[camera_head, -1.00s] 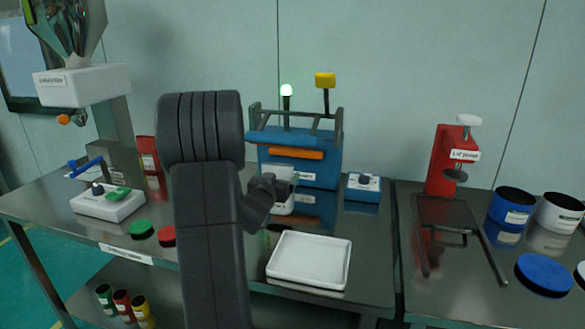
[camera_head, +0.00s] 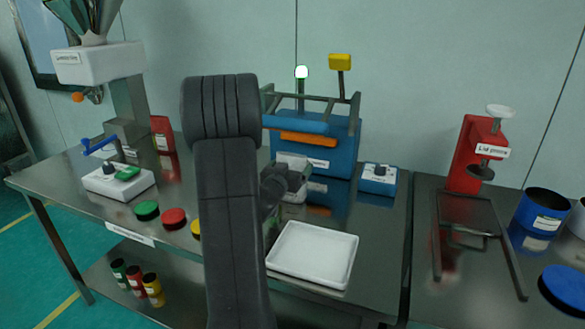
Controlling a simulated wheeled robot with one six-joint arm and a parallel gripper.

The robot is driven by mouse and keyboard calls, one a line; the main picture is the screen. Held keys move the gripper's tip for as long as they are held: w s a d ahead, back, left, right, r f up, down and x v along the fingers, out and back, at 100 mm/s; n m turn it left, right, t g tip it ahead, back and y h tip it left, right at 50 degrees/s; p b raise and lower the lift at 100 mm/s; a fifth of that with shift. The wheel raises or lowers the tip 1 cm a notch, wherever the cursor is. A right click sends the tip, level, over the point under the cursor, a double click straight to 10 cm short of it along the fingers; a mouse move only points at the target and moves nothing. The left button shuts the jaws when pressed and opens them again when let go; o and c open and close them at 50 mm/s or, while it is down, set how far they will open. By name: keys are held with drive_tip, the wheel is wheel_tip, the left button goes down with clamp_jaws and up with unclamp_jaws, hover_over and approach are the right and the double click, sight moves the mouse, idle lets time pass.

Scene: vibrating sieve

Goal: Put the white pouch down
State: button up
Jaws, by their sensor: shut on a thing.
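My gripper (camera_head: 285,182) is in front of the blue sieve machine and behind the white tray. It is shut on the white pouch (camera_head: 296,195), which shows only as a small pale shape at the jaws. The gripper and my dark arm hide much of that area, so I cannot tell whether the pouch touches the table. The white tray (camera_head: 345,240) lies on the dark table nearer to me and looks empty.
The blue sieve machine (camera_head: 340,150) stands behind my gripper, with a blue control box (camera_head: 378,180) to its right. Green (camera_head: 147,210) and red (camera_head: 174,217) discs lie left of my arm. A red lid press (camera_head: 468,155) stands on the right table.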

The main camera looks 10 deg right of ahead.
drive_tip(key=o, duration=1.1)
drive_tip(key=shift+f, duration=0.15)
drive_tip(key=shift+o, duration=0.7)
drive_tip(key=shift+r, duration=0.2)
drive_tip(key=v, duration=1.2)
drive_tip(key=shift+w+d, duration=0.1)
